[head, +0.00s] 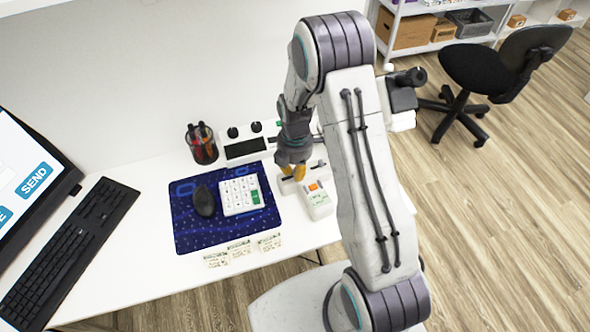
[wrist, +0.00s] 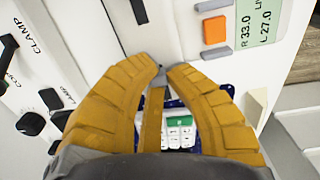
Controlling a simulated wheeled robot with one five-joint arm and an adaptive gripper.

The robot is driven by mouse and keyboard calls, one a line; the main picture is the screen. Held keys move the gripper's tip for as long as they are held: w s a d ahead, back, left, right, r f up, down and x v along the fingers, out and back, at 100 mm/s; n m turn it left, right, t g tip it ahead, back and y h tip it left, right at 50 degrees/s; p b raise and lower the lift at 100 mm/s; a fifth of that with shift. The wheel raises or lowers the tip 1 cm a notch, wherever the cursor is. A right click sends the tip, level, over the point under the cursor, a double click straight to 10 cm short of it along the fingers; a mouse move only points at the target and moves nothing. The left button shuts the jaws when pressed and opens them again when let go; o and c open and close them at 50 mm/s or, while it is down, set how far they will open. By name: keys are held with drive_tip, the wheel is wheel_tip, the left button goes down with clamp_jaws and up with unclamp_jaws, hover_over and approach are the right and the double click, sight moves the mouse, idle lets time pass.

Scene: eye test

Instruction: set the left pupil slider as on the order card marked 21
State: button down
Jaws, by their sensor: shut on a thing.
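My gripper (head: 293,172) is over the white eye-test unit at the back of the desk. In the wrist view its yellow fingers (wrist: 163,72) close on a small grey slider knob (wrist: 159,77), mostly hidden between the tips. I cannot tell from the markings which pupil slider it is. A white readout box (head: 318,206) with an orange button (wrist: 214,29) stands beside it. Its display (wrist: 258,25) reads R 33.0 and L 27.0. Three order cards (head: 216,259) (head: 241,249) (head: 269,242) lie along the desk's front edge; their numbers are too small to read.
A blue mat (head: 195,235) holds a black mouse (head: 204,201) and a white keypad (head: 240,195). A pen cup (head: 202,145) stands behind it. Black knobs (wrist: 33,122) and a CLAMP label are close to the fingers. A keyboard (head: 68,250) and monitor (head: 28,175) are at left.

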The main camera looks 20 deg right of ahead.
sight(287, 178)
drive_tip(key=shift+a, duration=0.1)
drive_tip(key=shift+a+b, duration=0.6)
drive_tip(key=shift+a, duration=0.55)
drive_tip(key=c, duration=1.5)
unclamp_jaws()
drive_tip(key=shift+o, duration=0.2)
drive_tip(key=shift+r, duration=0.1)
wheel_tip(287, 178, up, 12)
